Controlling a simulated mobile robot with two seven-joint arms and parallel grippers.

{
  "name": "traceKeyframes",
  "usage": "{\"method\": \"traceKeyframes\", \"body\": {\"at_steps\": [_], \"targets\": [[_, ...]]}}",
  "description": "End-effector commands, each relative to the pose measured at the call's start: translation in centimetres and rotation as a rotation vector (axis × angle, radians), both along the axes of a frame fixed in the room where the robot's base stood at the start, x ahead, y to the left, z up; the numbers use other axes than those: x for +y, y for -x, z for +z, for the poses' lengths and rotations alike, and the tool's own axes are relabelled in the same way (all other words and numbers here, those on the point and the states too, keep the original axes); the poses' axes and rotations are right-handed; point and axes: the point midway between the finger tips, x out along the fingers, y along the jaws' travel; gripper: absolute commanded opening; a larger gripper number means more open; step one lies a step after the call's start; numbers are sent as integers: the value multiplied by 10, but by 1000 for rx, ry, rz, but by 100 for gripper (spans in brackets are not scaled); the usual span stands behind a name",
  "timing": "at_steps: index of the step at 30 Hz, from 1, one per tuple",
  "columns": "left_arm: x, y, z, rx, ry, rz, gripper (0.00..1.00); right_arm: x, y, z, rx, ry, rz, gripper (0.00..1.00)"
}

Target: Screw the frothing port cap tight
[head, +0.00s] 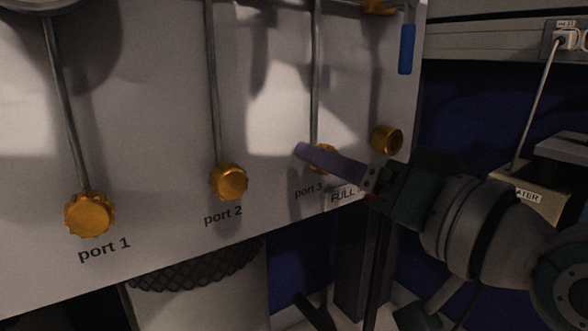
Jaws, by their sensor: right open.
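Three gold caps with scalloped edges sit on a pale panel: one above the "port 1" label (90,215), one above "port 2" (228,181), and one above "port 3" (327,149). No label names a frothing port. My right gripper (305,153) comes in from the right. Its purple-grey finger lies across the port 3 cap and hides much of it. The gripper is open; whether it touches the cap cannot be told. My left gripper is not in view.
A thin metal pipe runs down to each cap. A gold fitting (386,140) sits right of port 3, below a blue valve handle (407,49). A "FULL" label (343,194) is partly behind my right gripper. A box marked "ATER" (527,195) stands at the right.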

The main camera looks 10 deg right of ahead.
Motion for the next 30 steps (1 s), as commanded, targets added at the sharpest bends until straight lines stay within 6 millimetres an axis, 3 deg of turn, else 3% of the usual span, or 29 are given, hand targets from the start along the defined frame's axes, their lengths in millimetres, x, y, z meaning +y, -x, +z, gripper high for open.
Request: {"method": "traceKeyframes", "body": {"at_steps": [15,30], "targets": [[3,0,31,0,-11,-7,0,-28,78,1,4,2,0,67],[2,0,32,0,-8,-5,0,-32,88,0,0,0,0,67]]}}
